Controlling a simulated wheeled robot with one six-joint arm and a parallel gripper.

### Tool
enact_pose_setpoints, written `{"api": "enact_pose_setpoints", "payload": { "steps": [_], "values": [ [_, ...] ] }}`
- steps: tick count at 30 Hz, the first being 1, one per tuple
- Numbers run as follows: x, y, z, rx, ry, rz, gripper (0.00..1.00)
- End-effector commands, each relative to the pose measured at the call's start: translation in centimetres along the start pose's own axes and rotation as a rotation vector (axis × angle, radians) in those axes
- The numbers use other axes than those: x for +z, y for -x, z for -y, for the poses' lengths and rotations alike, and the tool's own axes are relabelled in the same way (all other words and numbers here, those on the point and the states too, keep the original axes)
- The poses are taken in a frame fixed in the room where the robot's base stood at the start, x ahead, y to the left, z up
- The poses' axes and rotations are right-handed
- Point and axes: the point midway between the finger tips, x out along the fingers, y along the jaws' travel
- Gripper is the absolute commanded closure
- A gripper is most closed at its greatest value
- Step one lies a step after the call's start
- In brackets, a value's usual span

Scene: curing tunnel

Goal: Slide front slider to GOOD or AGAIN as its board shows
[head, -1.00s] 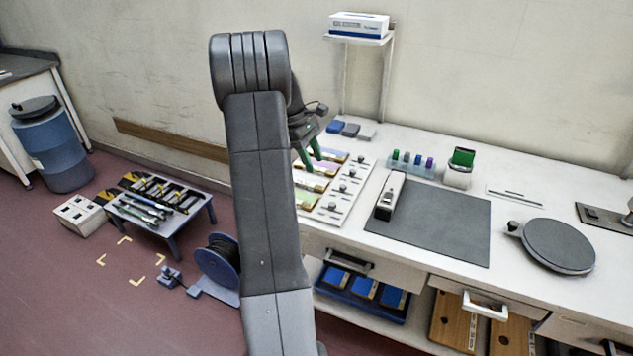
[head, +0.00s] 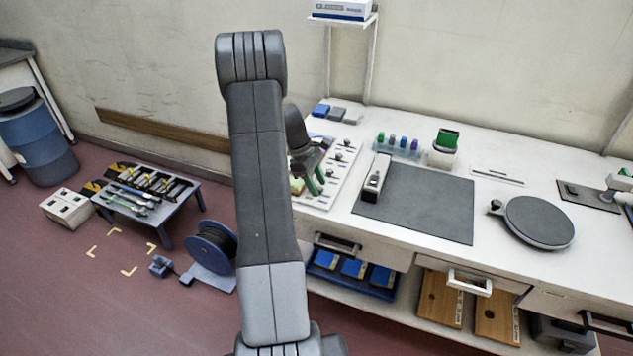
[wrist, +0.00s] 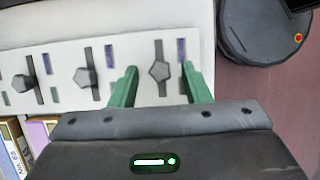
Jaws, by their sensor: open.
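In the wrist view, my gripper (wrist: 158,83) has its two green fingers spread apart, one on each side of a grey faceted knob (wrist: 160,71). This is the rightmost slider, nearest the floor edge, and I take it as the front one. The knob sits near the middle of its dark slot, with a purple mark (wrist: 181,50) beside the slot's upper end. I cannot tell whether the fingers touch it. Its board is hidden by my gripper. In the head view, my gripper (head: 315,186) is over the front part of the white slider panel (head: 350,165).
More slider knobs (wrist: 86,77) stand left of my gripper in the wrist view, with coloured boards (wrist: 38,135) below them. In the head view, a stapler-like tool (head: 376,178) and dark mat (head: 420,205) lie right of the panel. A drawer handle (head: 337,244) juts out below.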

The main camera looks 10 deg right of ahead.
Motion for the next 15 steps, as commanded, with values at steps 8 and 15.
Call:
{"api": "enact_pose_setpoints", "payload": {
  "steps": [8, 15],
  "values": [
    [-0.01, -0.05, 0.00, 0.000, 0.000, 0.000, 0.65],
    [-0.02, -0.02, 0.00, 0.000, 0.000, 0.000, 1.00]
  ]
}}
